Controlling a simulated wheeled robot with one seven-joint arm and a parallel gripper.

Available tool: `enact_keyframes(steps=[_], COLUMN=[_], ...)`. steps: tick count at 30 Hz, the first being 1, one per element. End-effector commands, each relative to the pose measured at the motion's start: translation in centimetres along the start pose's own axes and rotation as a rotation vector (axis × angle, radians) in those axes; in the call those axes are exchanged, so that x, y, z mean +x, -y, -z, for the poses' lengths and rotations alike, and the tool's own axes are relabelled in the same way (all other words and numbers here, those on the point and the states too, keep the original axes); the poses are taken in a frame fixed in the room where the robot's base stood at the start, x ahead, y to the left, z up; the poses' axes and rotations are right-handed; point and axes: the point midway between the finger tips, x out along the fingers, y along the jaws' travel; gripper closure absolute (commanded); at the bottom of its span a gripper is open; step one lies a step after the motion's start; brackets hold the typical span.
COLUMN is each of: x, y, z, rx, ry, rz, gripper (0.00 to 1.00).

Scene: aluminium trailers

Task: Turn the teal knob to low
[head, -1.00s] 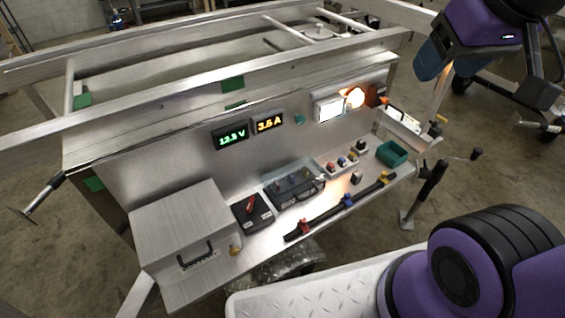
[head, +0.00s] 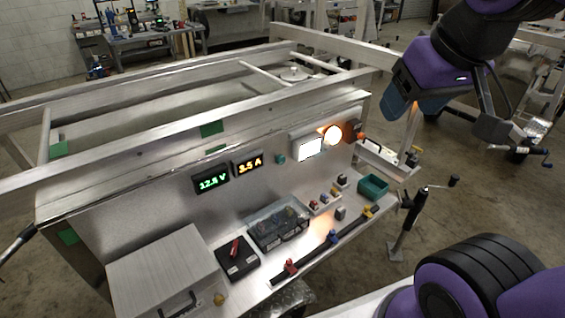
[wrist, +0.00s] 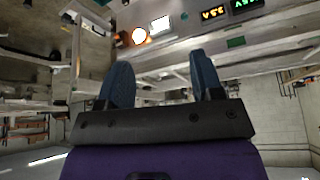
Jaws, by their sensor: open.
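The teal knob (head: 280,159) is small and sits on the upright metal panel, between the amber 3.5 A display and the lit white box. It also shows small and upside down near the top of the wrist view (wrist: 184,16). Its pointer and any low marking are too small to read. My gripper (head: 405,103) is at the upper right of the head view, apart from the panel. In the wrist view its two blue fingers (wrist: 162,82) are spread with nothing between them.
Displays (head: 228,174) read 12.5 V and 3.5 A. A glowing orange lamp (head: 333,135) is right of the knob. The shelf below holds a metal box (head: 160,265), a black switch unit (head: 237,258), a clear-lidded case (head: 277,226) and a teal bin (head: 373,187). A trailer rail (head: 180,128) runs above the panel.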

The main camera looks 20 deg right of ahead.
Motion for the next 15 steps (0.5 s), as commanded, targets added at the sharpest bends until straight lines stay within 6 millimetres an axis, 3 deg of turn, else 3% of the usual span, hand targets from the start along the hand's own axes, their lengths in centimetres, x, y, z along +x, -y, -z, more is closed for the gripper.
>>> enact_keyframes(steps=[5, 15], x=[2.5, 11.2], y=[-0.3, -1.1], z=[2.6, 9.8], rx=[0.097, 0.408], ry=[-0.026, -0.156], rz=[-0.033, -0.052], gripper=[0.40, 0.40])
